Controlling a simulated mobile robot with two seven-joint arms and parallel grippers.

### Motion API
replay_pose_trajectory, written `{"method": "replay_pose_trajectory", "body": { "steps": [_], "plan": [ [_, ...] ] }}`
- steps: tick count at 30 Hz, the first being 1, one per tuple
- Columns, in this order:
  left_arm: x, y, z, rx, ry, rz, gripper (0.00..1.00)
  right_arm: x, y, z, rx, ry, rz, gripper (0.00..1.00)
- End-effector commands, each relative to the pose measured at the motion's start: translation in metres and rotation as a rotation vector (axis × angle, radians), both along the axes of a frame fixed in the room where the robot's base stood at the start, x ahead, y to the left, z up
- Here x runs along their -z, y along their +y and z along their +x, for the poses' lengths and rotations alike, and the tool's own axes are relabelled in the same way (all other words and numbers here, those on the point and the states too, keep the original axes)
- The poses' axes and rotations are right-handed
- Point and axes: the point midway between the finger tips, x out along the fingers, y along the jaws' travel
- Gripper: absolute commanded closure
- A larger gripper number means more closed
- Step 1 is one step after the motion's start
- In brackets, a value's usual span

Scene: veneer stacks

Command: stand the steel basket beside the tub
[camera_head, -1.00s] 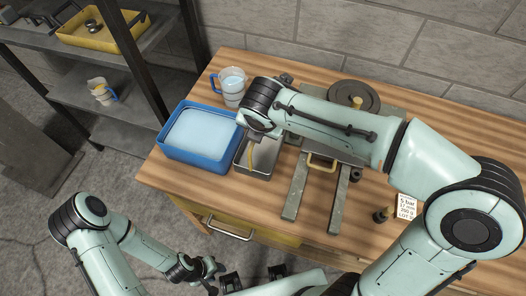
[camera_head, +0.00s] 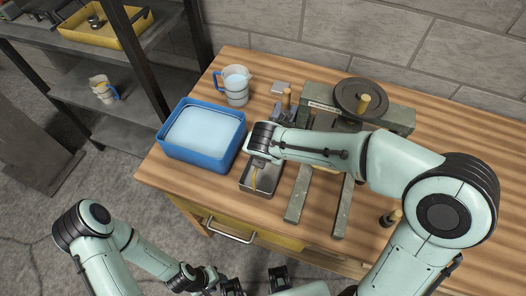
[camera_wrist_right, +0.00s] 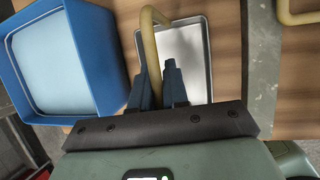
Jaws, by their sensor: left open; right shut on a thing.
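The steel basket (camera_head: 262,183) is a shallow open metal pan with a yellow arched handle. It is just right of the blue tub (camera_head: 203,160), which holds pale liquid. My right gripper (camera_head: 258,162) is above the basket and shut on its handle. In the right wrist view the basket (camera_wrist_right: 187,60) lies beyond the fingers, with the tub (camera_wrist_right: 112,60) to its left and a narrow gap between them. The basket looks level; whether its base touches the table, I cannot tell. My left gripper (camera_head: 255,281) is open and empty at the bottom, in front of the table.
A measuring jug (camera_head: 235,86) stands behind the tub. A machine with a round dark disc (camera_head: 358,97) and two grey rails (camera_head: 299,196) is to the right. A drawer handle (camera_head: 231,231) projects from the table front. The striped tabletop (camera_head: 170,182) is clear in front of the tub.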

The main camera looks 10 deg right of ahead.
Motion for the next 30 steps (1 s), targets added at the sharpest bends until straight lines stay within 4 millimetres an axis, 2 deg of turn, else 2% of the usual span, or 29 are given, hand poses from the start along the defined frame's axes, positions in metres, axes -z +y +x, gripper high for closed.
{"method": "replay_pose_trajectory", "body": {
  "steps": [5, 6, 8, 9, 17, 20, 23, 30],
  "plan": [
    [0.002, 0.000, -0.001, 0.000, 0.001, 0.000, 0.57, 0.002, 0.000, 0.000, 0.000, -0.001, 0.000, 1.00],
    [0.003, 0.000, -0.001, 0.000, 0.001, 0.000, 0.57, 0.003, 0.000, 0.000, 0.000, 0.000, 0.000, 0.82],
    [0.002, 0.000, -0.001, 0.000, 0.001, 0.000, 0.57, 0.002, 0.000, 0.000, 0.000, 0.000, 0.000, 0.63],
    [0.002, 0.000, -0.001, 0.000, 0.001, 0.000, 0.57, 0.002, 0.000, 0.000, 0.000, 0.000, 0.000, 0.60],
    [0.001, 0.000, -0.001, 0.000, 0.000, 0.000, 0.57, 0.001, 0.000, 0.000, 0.000, -0.001, -0.001, 0.60],
    [-0.002, 0.000, 0.001, 0.000, -0.001, 0.000, 0.57, -0.005, 0.000, -0.001, 0.001, -0.003, 0.001, 0.60],
    [-0.004, 0.000, 0.002, 0.000, -0.002, 0.000, 0.57, -0.018, 0.001, -0.006, 0.001, -0.005, 0.000, 0.60],
    [-0.015, 0.000, 0.008, 0.000, -0.009, 0.000, 0.57, -0.066, 0.004, -0.027, -0.001, -0.007, 0.001, 0.60]
  ]
}}
